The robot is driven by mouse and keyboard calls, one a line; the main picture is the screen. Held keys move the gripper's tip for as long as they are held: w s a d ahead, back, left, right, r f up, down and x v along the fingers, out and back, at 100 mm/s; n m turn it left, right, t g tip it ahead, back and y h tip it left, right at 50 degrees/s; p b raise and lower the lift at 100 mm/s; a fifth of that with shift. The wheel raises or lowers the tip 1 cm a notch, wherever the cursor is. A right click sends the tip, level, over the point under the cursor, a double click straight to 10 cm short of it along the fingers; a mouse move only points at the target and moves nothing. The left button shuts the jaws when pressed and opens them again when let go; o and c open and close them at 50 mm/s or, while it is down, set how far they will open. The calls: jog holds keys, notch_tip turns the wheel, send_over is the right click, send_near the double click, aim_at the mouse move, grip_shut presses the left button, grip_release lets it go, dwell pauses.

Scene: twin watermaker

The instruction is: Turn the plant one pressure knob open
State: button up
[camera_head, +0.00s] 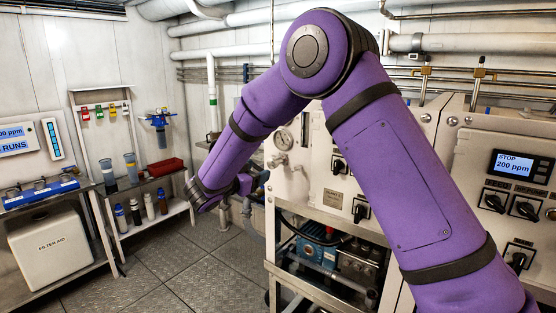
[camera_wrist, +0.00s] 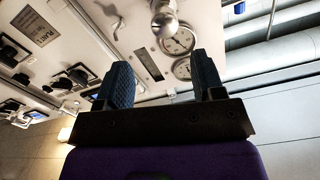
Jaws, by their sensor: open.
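The plant panel (camera_head: 315,183) stands at the middle of the head view, partly behind my purple arm. Its label plate (camera_head: 333,199) is too small to read surely. A round silver knob (camera_wrist: 165,23) sticks out from this panel at the top of the wrist view, beside two gauges (camera_wrist: 180,41). It seems to be the pressure knob, but I cannot read a marking or its setting. My gripper (camera_wrist: 162,62) is open and empty, with its two dark ribbed fingers apart. The knob appears beyond the fingertips, not touching them. In the head view my gripper is near the panel's left side.
Black rotary switches (camera_head: 340,165) sit on the panel. A second panel at right has a display (camera_head: 515,165) reading STOP 200 ppm. Pipes (camera_head: 480,42) run behind. The floor (camera_head: 180,265) between is clear.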

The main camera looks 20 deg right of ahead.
aim_at(271, 163)
jog(key=x, duration=1)
jog(key=shift+w+d, duration=0.1)
jog(key=shift+w, duration=0.5)
jog(key=shift+c, duration=0.2)
jog(key=c, duration=0.9)
